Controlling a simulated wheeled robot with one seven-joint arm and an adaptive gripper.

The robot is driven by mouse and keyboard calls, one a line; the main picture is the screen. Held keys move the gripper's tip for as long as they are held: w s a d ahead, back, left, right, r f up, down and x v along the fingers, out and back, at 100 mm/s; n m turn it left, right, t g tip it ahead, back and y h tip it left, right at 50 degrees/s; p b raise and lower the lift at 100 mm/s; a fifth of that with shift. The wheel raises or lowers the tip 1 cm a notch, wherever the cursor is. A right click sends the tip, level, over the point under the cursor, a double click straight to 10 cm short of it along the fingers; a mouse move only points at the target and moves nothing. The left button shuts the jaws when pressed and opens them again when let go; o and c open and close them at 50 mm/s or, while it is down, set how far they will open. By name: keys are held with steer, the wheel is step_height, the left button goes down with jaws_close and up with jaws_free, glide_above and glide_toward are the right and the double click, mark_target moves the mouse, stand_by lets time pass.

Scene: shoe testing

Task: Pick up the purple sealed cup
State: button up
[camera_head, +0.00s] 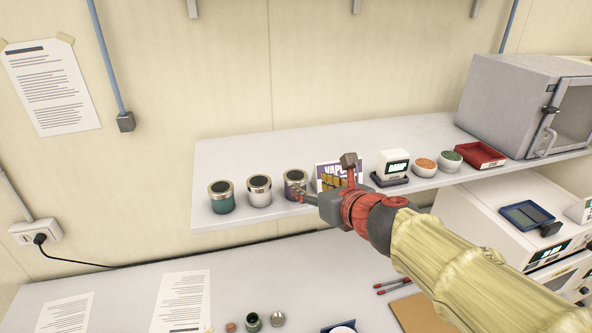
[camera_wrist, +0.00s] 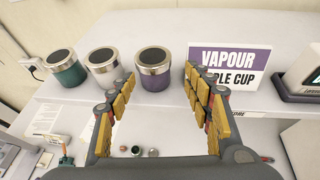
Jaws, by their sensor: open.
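The purple cup (camera_wrist: 154,72) has a silver rim and a dark top, and stands upright on the shelf. In the head view the purple cup (camera_head: 295,185) is third in the row, partly hidden by a fingertip. My gripper (camera_wrist: 158,88) is open and empty, with its yellow-padded fingers to the left and right of the cup's line. In the head view my gripper (camera_head: 325,178) is at the shelf's front, right beside the cup. I cannot tell whether a finger touches the cup.
A white cup (camera_head: 259,191) and a green cup (camera_head: 222,197) stand left of the purple cup. A sign reading "VAPOUR" (camera_wrist: 228,65) stands close on its right. Further right on the shelf (camera_head: 235,147) are a white device (camera_head: 393,164), two bowls and a red tray (camera_head: 480,155).

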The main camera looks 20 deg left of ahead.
mark_target(296, 181)
steer(key=shift+a+f+n, duration=0.1)
steer(key=shift+a+n, duration=0.2)
steer(key=shift+a, duration=0.2)
steer(key=x, duration=0.7)
steer(key=shift+w+a, duration=0.1)
steer(key=shift+a, duration=0.15)
steer(key=shift+c, duration=0.2)
steer(key=shift+c, duration=1.2)
steer(key=c, duration=0.6)
